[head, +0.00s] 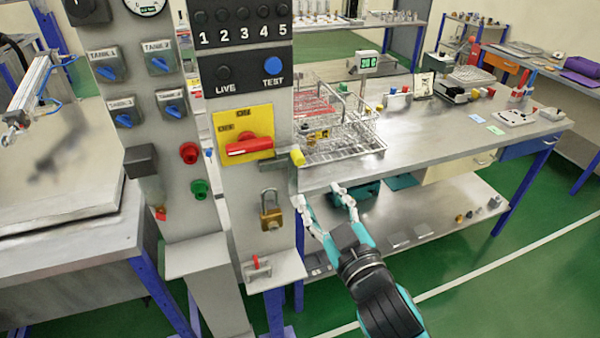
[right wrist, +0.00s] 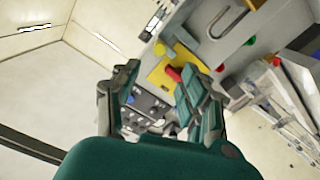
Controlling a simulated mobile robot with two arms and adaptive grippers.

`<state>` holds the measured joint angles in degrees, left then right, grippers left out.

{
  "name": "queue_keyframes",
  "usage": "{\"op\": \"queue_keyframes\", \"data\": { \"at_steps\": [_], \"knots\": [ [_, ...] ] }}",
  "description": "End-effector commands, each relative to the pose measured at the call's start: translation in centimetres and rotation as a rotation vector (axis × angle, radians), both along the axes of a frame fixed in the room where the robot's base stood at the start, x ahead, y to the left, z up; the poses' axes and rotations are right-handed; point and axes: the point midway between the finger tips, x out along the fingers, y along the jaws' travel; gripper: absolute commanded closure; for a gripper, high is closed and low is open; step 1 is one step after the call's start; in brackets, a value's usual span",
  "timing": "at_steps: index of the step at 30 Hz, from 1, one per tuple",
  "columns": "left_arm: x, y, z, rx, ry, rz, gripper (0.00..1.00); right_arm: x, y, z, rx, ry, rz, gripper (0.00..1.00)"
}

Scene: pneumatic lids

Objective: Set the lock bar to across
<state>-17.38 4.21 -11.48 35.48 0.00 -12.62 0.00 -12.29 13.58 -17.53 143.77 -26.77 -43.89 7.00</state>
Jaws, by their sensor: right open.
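A dull green-grey bar (head: 277,162) with a yellow end (head: 297,156) sticks out at the right edge of the grey panel; it looks like the lock bar. It is just below the red rotary handle (head: 250,146) on its yellow plate (head: 228,124). A brass padlock (head: 270,212) hangs below the bar. My right gripper (head: 321,196) is open and empty, below and right of the yellow end, apart from it. In the right wrist view my gripper's fingers (right wrist: 158,78) stand apart, with the yellow plate (right wrist: 157,75) beyond them. My left gripper is out of view.
A steel workbench (head: 440,135) stands right of the panel, with a wire basket (head: 345,145) near its corner. Tank knobs (head: 107,66), a red button (head: 189,152) and a green button (head: 200,189) are on the left panel. The floor (head: 490,275) in front is clear.

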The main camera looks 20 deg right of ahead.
Motion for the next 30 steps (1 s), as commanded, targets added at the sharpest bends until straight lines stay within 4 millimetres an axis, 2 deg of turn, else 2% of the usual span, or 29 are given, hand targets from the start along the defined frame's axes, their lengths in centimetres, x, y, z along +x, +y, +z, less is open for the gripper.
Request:
{"op": "queue_keyframes", "data": {
  "at_steps": [1,2,6,12,18,24,30],
  "knots": [
    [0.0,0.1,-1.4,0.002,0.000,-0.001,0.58,0.6,0.1,-0.4,-0.003,-0.007,0.002,0.56],
    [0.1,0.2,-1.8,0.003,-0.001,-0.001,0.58,0.9,0.1,-0.4,-0.005,-0.008,0.003,0.56],
    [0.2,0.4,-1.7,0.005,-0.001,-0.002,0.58,3.7,0.1,0.0,-0.005,-0.003,0.001,0.56],
    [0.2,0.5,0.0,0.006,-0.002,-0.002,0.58,7.9,0.3,0.4,-0.004,0.001,0.001,0.56],
    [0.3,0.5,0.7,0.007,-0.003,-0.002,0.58,10.9,0.4,0.2,-0.003,0.002,0.001,0.56],
    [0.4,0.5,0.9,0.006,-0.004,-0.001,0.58,12.2,0.5,0.1,-0.003,0.002,0.001,0.56],
    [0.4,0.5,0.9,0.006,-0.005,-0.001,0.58,12.3,0.5,0.0,-0.002,0.001,0.002,0.56]
  ]
}}
